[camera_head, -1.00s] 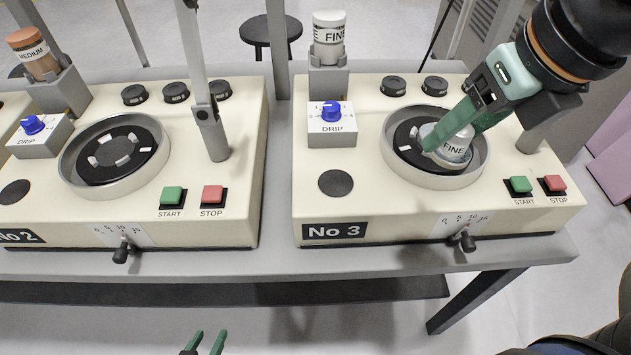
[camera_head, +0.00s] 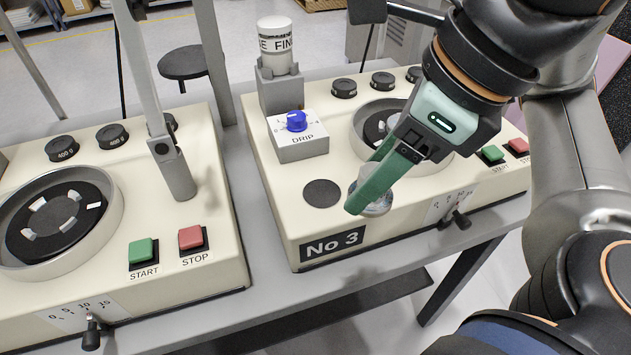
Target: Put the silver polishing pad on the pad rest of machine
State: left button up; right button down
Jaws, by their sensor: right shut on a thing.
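My right gripper (camera_head: 364,190) reaches in from the upper right over machine No 3 (camera_head: 277,218). Its green fingers are shut on the silver polishing pad (camera_head: 380,207), a round metallic piece mostly hidden behind them. The pad is just right of the pad rest (camera_head: 322,193), a flat dark disc on the machine's cream top. The rest is bare. I cannot tell how high the pad is above the top. The machine's round bowl (camera_head: 363,124) lies behind the fingers, partly hidden. My left gripper is not in view.
The drip box (camera_head: 303,150) with its blue knob and the bottle labelled FINE (camera_head: 277,48) stand behind the pad rest. Start (camera_head: 492,154) and stop (camera_head: 517,147) buttons are at the right. Machine No 2's bowl (camera_head: 115,225) is at the left.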

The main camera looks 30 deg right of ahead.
jog(key=w+f, duration=0.2)
jog(key=w, duration=0.1)
jog(key=w+d+f, duration=0.1)
jog(key=w+f, duration=0.2)
jog(key=w, duration=0.1)
jog(key=w+d+f, duration=0.1)
jog(key=w+f, duration=0.2)
jog(key=w, duration=0.1)
jog(key=shift+d+b, duration=0.25)
jog(key=shift+b, duration=0.05)
jog(key=shift+w+f, duration=0.2)
jog(key=shift+w, duration=0.05)
jog(key=shift+w+d+f, duration=0.1)
jog(key=shift+w+f, duration=0.25)
jog(key=shift+f, duration=0.05)
notch_tip(320, 180, down, 3)
jog(key=shift+w+r+b, duration=0.1)
jog(key=shift+r+b, duration=0.05)
jog(key=shift+b, duration=0.3)
jog(key=shift+f, duration=0.25)
